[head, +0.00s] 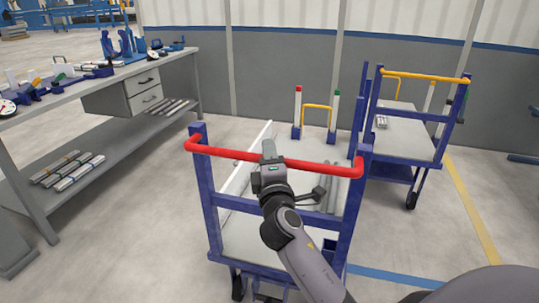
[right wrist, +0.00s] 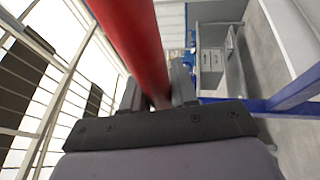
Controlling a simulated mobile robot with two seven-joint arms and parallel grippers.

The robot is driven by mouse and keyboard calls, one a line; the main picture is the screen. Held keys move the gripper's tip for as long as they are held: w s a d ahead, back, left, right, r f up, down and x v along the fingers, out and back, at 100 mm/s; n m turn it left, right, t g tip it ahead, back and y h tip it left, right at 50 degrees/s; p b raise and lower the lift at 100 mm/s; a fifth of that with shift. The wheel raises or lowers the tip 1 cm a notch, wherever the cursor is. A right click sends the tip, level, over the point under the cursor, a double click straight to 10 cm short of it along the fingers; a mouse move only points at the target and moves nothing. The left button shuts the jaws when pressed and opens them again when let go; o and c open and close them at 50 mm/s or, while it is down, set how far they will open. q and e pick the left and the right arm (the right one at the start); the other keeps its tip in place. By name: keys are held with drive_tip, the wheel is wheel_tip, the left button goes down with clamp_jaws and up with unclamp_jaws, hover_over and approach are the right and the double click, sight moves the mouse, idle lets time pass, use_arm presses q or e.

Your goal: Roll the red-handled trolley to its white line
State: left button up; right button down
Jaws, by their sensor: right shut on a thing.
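The trolley has a blue frame (head: 208,200) and a red handle (head: 222,153) across its near top. It stands in the middle of the head view with grey pipes (head: 325,190) on its deck. My right gripper (head: 268,152) is shut around the middle of the red handle. In the right wrist view the red handle (right wrist: 128,32) runs down between the fingers (right wrist: 155,92). A thin white strip (head: 250,155) shows at the trolley's left side; I cannot tell whether it is a floor line or part of the trolley. My left gripper is not in view.
A second blue trolley with a yellow handle (head: 425,76) stands close on the right. A workbench (head: 75,85) with drawers is at the left. A grey wall (head: 265,75) lies behind. Blue (head: 395,277) and yellow (head: 471,210) floor lines show at the right.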

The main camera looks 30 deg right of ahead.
drive_tip(key=shift+a+f, duration=0.2)
drive_tip(key=shift+f, duration=0.05)
drive_tip(key=c, duration=1.1)
unclamp_jaws()
drive_tip(key=shift+o, duration=0.7)
drive_tip(key=shift+s+r, duration=0.15)
drive_tip(key=b+v, duration=0.1)
drive_tip(key=v, duration=0.6)
